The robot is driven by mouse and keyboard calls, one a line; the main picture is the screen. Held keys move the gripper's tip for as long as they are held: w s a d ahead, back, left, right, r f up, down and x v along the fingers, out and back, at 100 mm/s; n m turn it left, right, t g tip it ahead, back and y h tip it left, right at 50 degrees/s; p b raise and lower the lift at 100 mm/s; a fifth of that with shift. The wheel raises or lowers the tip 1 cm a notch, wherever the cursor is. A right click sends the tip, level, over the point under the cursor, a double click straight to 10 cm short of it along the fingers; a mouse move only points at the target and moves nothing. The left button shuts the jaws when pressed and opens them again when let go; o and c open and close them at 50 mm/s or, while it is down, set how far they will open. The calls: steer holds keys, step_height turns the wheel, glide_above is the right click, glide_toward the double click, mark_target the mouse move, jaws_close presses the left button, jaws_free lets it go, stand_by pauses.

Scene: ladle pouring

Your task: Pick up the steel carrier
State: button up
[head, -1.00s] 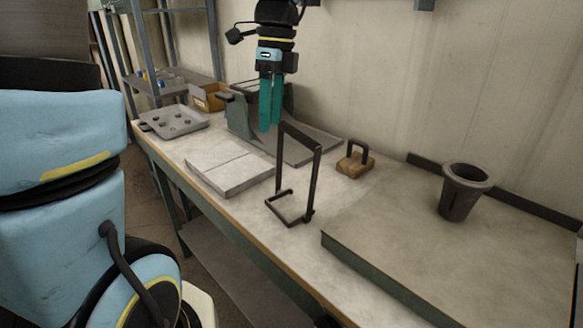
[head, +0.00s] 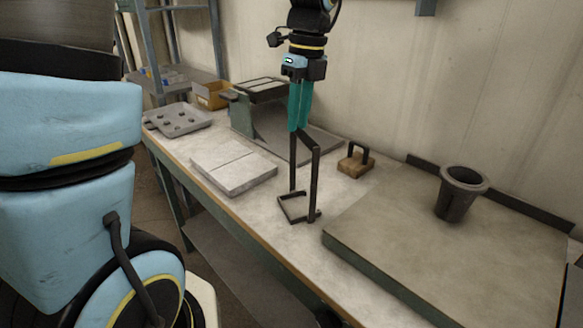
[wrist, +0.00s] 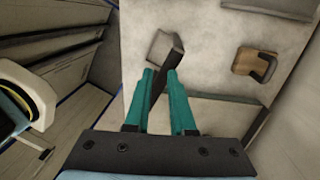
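The steel carrier (head: 316,185) is a dark, tall frame with two uprights, a top bar and a square base ring, standing upright on the workbench. My gripper (head: 298,129) points down at the far end of its top bar, fingertips at about bar height. In the wrist view, the carrier's top bar (wrist: 160,80) runs slantwise between and beneath the teal fingers of my gripper (wrist: 160,72). A gap shows between the fingers, so they look open. Whether either finger touches the bar cannot be told.
A wooden block with a dark handle (head: 355,163) stands right of the carrier. A light slab (head: 235,172) lies left. A dark cup (head: 460,192) stands on the raised plate (head: 400,245). A green machine (head: 262,115) and a grey tray (head: 180,121) are behind.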

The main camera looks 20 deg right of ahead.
steer(key=s+a+f+g, duration=0.1)
steer(key=s+a+f, duration=0.2)
steer(key=f, duration=0.4)
steer(key=shift+y, duration=0.4)
steer(key=shift+w+d+f, duration=0.55)
steer(key=shift+w+d, duration=0.05)
steer(key=shift+w, duration=0.1)
steer(key=c, duration=0.4)
steer(key=shift+s+a+r, duration=0.25)
steer(key=shift+r, duration=0.15)
steer(key=shift+c, duration=0.5)
steer(key=shift+w+d, duration=0.1)
steer(key=shift+c, duration=0.9)
steer(key=shift+r, duration=0.1)
jaws_close()
steer(key=shift+r+p, duration=0.1)
steer(key=shift+p, duration=0.2)
